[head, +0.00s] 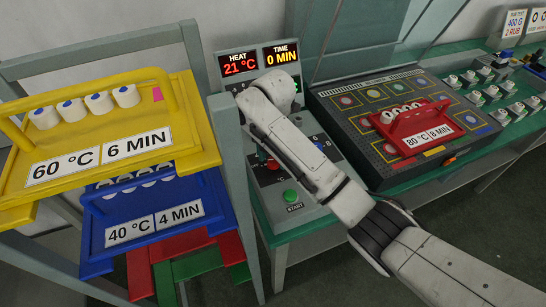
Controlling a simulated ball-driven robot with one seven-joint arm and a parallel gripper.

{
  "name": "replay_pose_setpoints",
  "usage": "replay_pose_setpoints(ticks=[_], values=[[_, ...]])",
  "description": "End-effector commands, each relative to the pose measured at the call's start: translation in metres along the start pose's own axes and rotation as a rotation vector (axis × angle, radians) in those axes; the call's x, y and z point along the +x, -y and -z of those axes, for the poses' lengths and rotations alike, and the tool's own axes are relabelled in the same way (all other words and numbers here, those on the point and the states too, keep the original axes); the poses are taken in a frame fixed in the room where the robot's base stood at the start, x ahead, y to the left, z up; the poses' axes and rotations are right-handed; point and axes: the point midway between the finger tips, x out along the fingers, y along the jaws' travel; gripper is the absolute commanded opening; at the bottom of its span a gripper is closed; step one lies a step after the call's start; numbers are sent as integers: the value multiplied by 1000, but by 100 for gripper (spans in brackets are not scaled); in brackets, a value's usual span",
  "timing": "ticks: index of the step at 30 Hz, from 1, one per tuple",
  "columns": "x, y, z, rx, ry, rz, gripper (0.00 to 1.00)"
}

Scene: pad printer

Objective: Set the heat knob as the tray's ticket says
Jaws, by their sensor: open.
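The heat knob (272,163) is a small red knob on the grey control panel (268,203), partly hidden by my arm. The display (240,64) above reads HEAT 21 °C and TIME 0 MIN. A red tray (412,134) sits on the dark pad-marked station at the right; its ticket (428,138) reads 80 °C, 8 MIN. My arm reaches across the panel from the lower right, its wrist end below the display. My gripper's fingers cannot be made out behind the arm, and whether they touch the knob cannot be told.
A blue time knob (318,144) and green START button (290,195) are on the panel. On the left rack, the yellow tray (185,118) reads 60 °C, 6 MIN; the blue tray (97,262) reads 40 °C, 4 MIN. A rack post stands close to the panel's left side.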

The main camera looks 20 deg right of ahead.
Motion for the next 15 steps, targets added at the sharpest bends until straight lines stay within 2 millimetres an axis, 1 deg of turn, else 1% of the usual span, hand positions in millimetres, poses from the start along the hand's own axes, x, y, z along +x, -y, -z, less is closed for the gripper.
replay_pose_setpoints(ticks=[3, 10, 15], values=[[3, 0, 0, 0, 0, 0, 57], [3, 0, 0, 1, 0, 0, 56], [3, 0, 0, 1, 0, 0, 40]])
